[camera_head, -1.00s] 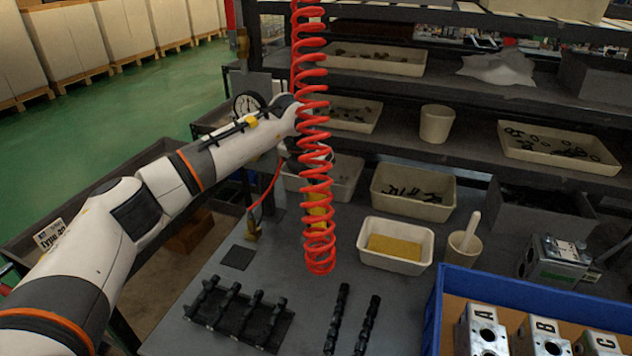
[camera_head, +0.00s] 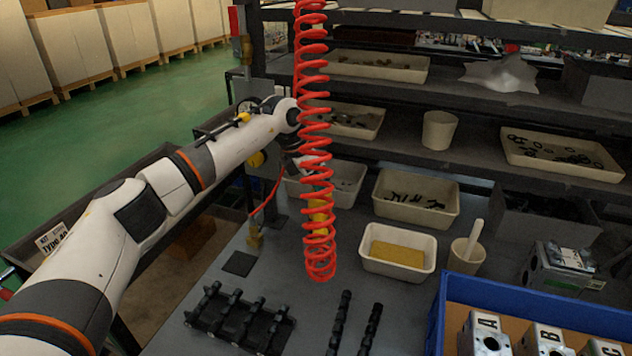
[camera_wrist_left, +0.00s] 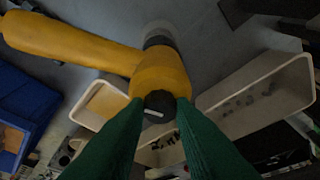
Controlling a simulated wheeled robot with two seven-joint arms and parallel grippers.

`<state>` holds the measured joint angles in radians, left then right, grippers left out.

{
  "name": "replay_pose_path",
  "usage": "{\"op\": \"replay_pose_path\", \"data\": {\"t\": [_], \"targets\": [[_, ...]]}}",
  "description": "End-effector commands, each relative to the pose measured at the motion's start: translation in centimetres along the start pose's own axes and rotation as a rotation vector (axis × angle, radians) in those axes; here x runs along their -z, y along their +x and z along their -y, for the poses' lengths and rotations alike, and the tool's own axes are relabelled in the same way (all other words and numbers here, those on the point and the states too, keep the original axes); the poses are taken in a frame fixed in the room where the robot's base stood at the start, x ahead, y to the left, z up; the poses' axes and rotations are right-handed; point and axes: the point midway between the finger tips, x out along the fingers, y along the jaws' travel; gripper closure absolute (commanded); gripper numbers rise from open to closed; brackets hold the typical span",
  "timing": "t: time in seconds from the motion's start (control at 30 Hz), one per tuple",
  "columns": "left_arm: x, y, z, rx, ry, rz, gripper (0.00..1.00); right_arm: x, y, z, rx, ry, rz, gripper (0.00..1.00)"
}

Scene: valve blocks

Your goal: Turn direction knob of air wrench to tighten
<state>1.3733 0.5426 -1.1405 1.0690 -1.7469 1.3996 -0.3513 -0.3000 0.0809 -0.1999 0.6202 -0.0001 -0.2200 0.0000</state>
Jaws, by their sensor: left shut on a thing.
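The yellow air wrench (camera_wrist_left: 165,75) fills the upper middle of the left wrist view, its long yellow body reaching to the upper left. Its round black direction knob (camera_wrist_left: 160,101) carries a short white mark lying nearly level. My left gripper (camera_wrist_left: 160,108) has its green fingers shut on the knob, one on each side. In the head view a yellow part of the wrench (camera_head: 318,215) shows behind the red coiled hose (camera_head: 315,130), which hides most of the gripper and the knob. My right gripper is not in view.
Below the wrench on the grey table stand a bin with a yellow sponge (camera_head: 399,249), a bin of black parts (camera_head: 415,197) and a cup with a pestle (camera_head: 467,254). A blue crate (camera_head: 530,296) with lettered valve blocks is at lower right. Black racks (camera_head: 238,320) lie in front.

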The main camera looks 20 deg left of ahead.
Motion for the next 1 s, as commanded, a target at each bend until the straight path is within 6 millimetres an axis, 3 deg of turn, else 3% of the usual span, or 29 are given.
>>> {"op": "replay_pose_path", "data": {"t": [0.27, 0.3, 0.4, 0.77, 1.0], "targets": [[0.1, -0.1, 0.0, 0.001, 0.0, -0.002, 1.0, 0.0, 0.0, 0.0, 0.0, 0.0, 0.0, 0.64], [0.1, -0.1, 0.0, 0.001, 0.0, -0.002, 0.72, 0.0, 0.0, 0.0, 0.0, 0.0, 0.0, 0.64], [0.1, -0.1, 0.0, 0.001, 0.0, -0.001, 0.56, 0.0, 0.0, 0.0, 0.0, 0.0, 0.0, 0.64], [0.0, -0.4, 0.0, 0.001, -0.001, -0.001, 0.55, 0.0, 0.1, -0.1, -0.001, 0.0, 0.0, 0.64], [0.0, -4.4, 0.1, 0.004, 0.0, -0.004, 0.55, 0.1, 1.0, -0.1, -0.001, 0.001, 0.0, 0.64]]}}
